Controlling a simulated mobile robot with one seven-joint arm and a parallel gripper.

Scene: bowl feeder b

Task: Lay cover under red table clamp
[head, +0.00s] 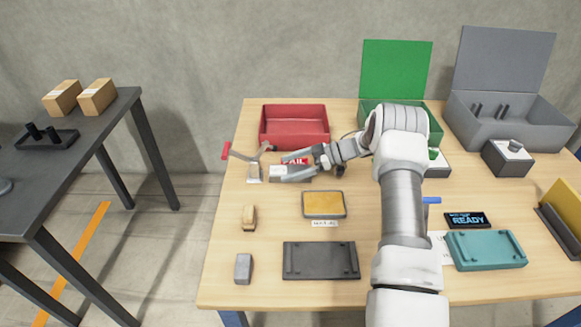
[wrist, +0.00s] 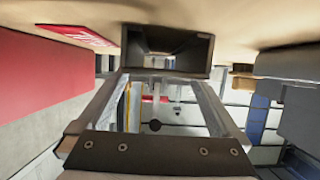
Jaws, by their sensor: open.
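The red table clamp, with its red handle (head: 226,151) and metal base (head: 254,172), stands at the table's left side, in front of the red bin. My gripper (head: 273,172) is open, low over the table just right of the clamp base, pointing left towards it. In the wrist view a dark hollow block (wrist: 165,48) shows at the fingertips; I cannot tell what it is or whether it touches them. I cannot tell which piece is the cover. A yellow plate in a grey frame (head: 324,204) lies in front of my gripper.
The red bin (head: 294,126) is just behind my gripper; a red FAIL label (head: 295,161) lies beside it. Green (head: 397,70) and grey (head: 505,60) lidded boxes stand back right. A dark plate (head: 321,260), tan block (head: 249,217) and grey block (head: 243,268) lie nearer; a teal fixture (head: 487,250) is right.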

